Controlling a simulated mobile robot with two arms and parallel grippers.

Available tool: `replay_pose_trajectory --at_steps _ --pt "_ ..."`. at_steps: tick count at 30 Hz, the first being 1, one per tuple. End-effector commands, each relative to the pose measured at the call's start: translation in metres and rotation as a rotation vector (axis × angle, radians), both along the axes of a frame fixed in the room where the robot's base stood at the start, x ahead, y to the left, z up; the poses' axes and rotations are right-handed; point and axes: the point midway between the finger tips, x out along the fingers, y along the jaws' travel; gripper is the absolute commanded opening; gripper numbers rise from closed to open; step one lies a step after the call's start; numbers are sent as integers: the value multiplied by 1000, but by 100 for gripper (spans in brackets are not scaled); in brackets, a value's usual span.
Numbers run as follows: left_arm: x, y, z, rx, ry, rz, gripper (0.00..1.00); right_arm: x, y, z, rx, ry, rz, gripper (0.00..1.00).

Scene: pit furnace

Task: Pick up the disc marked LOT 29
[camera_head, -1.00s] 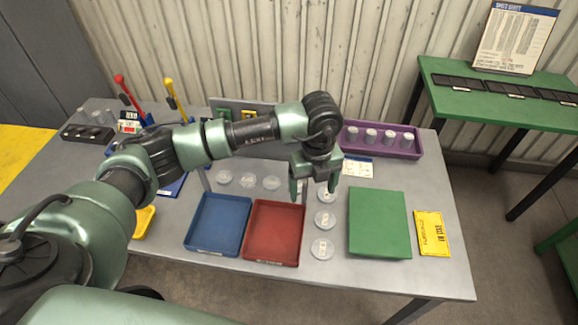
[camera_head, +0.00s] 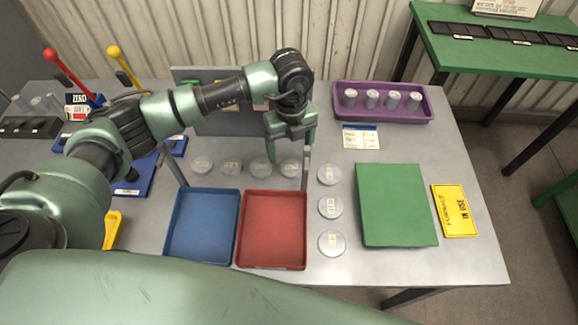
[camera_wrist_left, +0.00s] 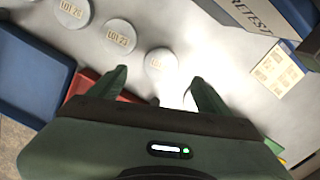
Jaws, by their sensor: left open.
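Several pale round discs lie on the grey table: a row behind the trays and a column right of the red tray. In the left wrist view, one disc (camera_wrist_left: 120,37) seems to read LOT 23. Another disc (camera_wrist_left: 72,12) has a LOT label whose last digit is unclear. The disc (camera_wrist_left: 160,62) just beyond my fingertips has a label too faint to read; it seems to be the row's right-end disc (camera_head: 290,167). I cannot tell which disc is LOT 29. My left gripper (camera_head: 289,156) is open and empty above the row's right end; it also shows in the wrist view (camera_wrist_left: 158,78).
A blue tray (camera_head: 166,250) and a red tray (camera_head: 271,265) stand in front of the row. A green mat (camera_head: 397,205) and yellow sign (camera_head: 456,210) lie at right. A purple rack (camera_head: 425,113) of cylinders stands behind. A grey panel (camera_head: 215,122) rises behind the row.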

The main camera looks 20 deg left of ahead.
Motion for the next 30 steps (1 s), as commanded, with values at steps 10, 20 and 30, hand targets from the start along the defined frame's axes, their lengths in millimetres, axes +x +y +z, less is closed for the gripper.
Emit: replay_pose_trajectory --at_steps 10,20,30 --pt "-2 -3 -39 2 7 0 78 -1 0 25 0 1 0 36" --pt "-1 -4 -71 0 1 -1 78 -1 0 31 0 1 0 36" --pt "-1 -3 -71 1 1 -1 25 0 0 30 0 0 0 36"
